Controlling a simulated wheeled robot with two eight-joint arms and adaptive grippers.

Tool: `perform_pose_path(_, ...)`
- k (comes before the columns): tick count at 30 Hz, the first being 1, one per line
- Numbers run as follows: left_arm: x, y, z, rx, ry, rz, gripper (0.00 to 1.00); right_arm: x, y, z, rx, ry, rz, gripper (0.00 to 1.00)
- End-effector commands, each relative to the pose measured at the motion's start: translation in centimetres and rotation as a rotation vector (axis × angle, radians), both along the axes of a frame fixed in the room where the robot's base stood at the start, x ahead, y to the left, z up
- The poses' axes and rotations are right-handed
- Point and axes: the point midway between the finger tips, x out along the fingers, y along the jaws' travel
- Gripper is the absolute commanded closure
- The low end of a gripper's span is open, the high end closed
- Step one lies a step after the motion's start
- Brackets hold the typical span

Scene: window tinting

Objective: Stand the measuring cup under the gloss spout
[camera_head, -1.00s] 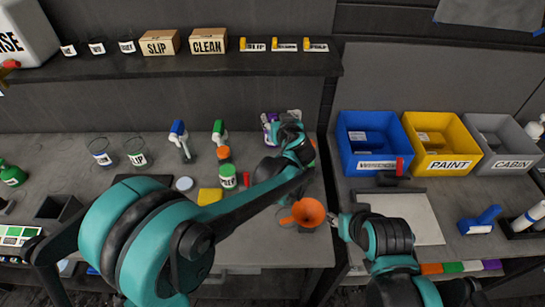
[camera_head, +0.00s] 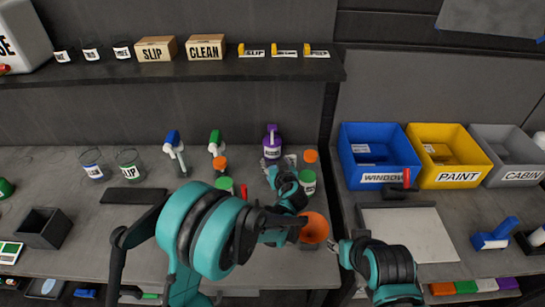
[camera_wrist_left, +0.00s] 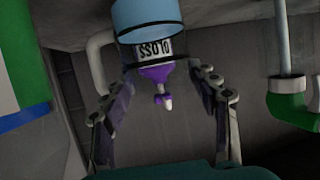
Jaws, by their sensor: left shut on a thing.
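The purple-topped gloss bottle (camera_head: 272,140) stands at the back of the left bench. The left wrist view is upside down and shows its label, purple head (camera_wrist_left: 158,75) and white nozzle. My left gripper (camera_head: 274,172) is just in front of it, shut on a clear, bluish measuring cup (camera_wrist_left: 148,15) with a loop handle. The cup is close to the bottle, its label showing beside or through the cup. In the head view my gripper hides most of the cup; whether it touches the bench I cannot tell. My right gripper (camera_head: 340,250) is low near the bench gap, fingers unclear.
Green-capped (camera_head: 306,182) and orange-capped (camera_head: 311,157) bottles stand close right of the cup. A green spray bottle (camera_head: 216,143) is to the left. An orange funnel (camera_head: 315,229) is in front. Blue (camera_head: 378,178), yellow and grey bins stand on the right bench.

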Motion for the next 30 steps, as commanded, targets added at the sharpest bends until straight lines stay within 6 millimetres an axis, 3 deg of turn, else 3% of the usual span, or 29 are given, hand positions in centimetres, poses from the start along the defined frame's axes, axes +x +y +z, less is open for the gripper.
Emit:
perform_pose_path(10, 3.1, 0.6, 0.0, 0.0, 0.0, 0.0, 0.75, 0.0, 0.0, -0.5, 0.0, 0.0, 0.0, 0.6)
perform_pose_path(15, 6.1, 1.2, 0.0, -0.001, 0.0, 0.0, 0.75, 0.0, 0.0, -1.1, 0.0, 0.0, 0.0, 0.6)
perform_pose_path(18, 6.0, 1.1, -1.3, 0.0, 0.0, -0.002, 0.8, 0.0, 0.0, -1.9, 0.0, 0.0, 0.0, 0.6)
perform_pose_path(27, 5.9, 1.1, -1.3, 0.001, 0.0, -0.001, 0.8, 0.0, 0.0, -1.8, 0.0, 0.0, 0.0, 0.6)
perform_pose_path(28, 5.9, 1.1, -1.2, 0.0, 0.0, -0.001, 0.33, 0.0, 0.0, -1.8, 0.0, 0.0, 0.0, 0.6)
perform_pose_path(30, 5.9, 1.1, -1.2, 0.0, 0.0, -0.001, 0.2, 0.0, 0.0, -1.7, 0.0, 0.0, 0.0, 0.6)
